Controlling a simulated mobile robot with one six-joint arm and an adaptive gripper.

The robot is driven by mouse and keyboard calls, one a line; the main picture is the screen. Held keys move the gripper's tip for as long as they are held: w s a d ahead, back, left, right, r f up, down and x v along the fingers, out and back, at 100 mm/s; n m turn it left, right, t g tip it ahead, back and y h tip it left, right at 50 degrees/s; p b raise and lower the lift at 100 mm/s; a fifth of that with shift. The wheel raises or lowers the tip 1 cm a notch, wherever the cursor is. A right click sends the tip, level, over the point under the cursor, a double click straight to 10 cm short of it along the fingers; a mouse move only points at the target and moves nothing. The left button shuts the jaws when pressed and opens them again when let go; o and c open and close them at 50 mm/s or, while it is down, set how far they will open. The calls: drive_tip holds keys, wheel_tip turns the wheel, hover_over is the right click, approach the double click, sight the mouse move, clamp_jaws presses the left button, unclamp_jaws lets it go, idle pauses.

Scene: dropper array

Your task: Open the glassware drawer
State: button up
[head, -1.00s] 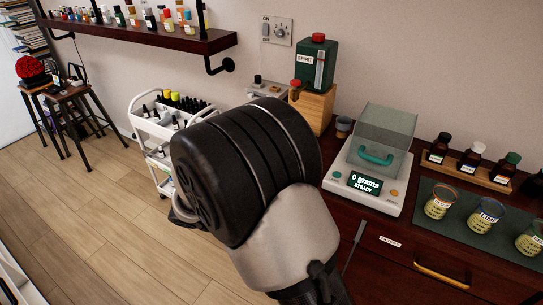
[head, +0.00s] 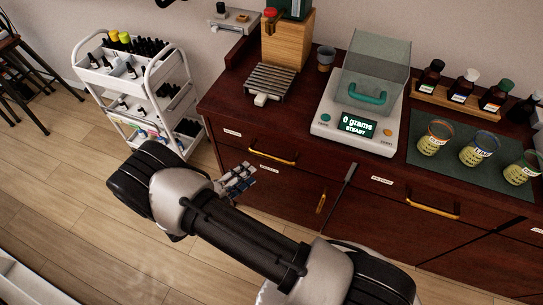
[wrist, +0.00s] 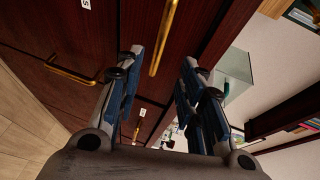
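The dark red wooden cabinet (head: 300,185) has drawers with gold bar handles. The left drawer handle (head: 272,153) and the right drawer handle (head: 432,208) show in the head view. The small white labels are too small to read, so I cannot tell which drawer is the glassware one. All visible drawers look closed. My gripper (head: 240,178) is in front of the cabinet's left part, below and left of the left drawer handle. In the wrist view my gripper (wrist: 162,60) is open and empty, with a gold handle (wrist: 165,38) ahead between its fingers.
A white trolley (head: 140,85) with bottles stands left of the cabinet. The countertop holds a scale (head: 357,125), labelled cups (head: 478,150) on a green mat and a bottle rack (head: 460,100). The floor in front is clear.

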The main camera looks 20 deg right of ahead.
sight(269, 158)
drive_tip(key=b+x, duration=0.2)
drive_tip(key=x, duration=1)
drive_tip(key=shift+w+d+f, duration=0.1)
drive_tip(key=shift+w+d, duration=0.1)
drive_tip(key=shift+d, duration=0.05)
drive_tip(key=shift+c, duration=0.5)
clamp_jaws()
